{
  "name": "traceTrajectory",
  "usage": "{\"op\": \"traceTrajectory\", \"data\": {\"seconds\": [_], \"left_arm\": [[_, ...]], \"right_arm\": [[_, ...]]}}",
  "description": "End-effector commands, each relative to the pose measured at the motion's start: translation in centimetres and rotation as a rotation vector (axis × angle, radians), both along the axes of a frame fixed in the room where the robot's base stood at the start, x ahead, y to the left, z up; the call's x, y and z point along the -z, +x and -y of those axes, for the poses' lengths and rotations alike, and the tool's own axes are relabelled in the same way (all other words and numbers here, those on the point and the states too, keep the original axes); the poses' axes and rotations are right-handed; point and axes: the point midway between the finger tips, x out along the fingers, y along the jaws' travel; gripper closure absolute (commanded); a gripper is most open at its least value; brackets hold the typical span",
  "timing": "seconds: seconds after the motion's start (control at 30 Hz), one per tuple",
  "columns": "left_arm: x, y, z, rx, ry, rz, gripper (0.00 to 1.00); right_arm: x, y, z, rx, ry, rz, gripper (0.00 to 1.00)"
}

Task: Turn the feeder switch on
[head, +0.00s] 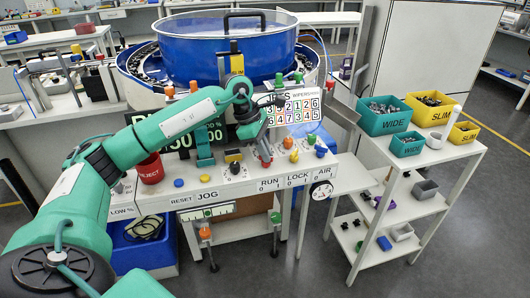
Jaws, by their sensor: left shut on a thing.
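My left gripper (265,149) reaches down over the control panel (215,192) from the left. It is shut on a small red switch handle (266,158) on the panel, behind the RUN label marked 0 and 1. The hand hides part of the handle, so its exact angle is hard to tell. The blue bowl feeder (225,55) with its clear lid stands behind the panel. No label reading "feeder" is legible. My right gripper is not in view.
Green WIDE and yellow SLIM bins sit on the shelf (440,152) at right.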

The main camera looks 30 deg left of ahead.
Motion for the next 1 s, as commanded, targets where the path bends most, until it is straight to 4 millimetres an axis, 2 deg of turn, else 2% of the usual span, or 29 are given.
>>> {"op": "traceTrajectory", "data": {"seconds": [0.4, 1.0], "left_arm": [[-0.13, 0.16, -0.12, 0.218, 0.001, 0.004, 1.00], [-0.18, 0.15, -0.11, 0.261, 0.002, 0.004, 1.00]], "right_arm": [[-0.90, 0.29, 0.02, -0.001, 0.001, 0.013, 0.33], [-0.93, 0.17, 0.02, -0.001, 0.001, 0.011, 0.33]]}}
